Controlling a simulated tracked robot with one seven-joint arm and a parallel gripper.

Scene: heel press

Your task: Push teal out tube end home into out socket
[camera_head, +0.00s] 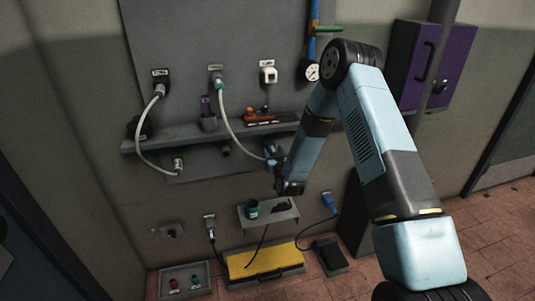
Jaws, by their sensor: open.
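The pale tube (230,123) hangs in a curve from a teal fitting (219,85) under a small label on the grey wall panel. The label is too small to read, so I cannot tell for sure which socket is the out socket. The tube's lower end runs to a bluish fitting (270,147) below the shelf. How deep either end is seated cannot be told. My gripper (281,177) is open, just below and right of the tube's lower end. Its fingertips are small and dark, and contact with the fitting cannot be made out.
A second pale tube (143,143) hangs at the left. The grey shelf (168,142) carries an orange tool (260,118). A purple cabinet (454,62) is at right.

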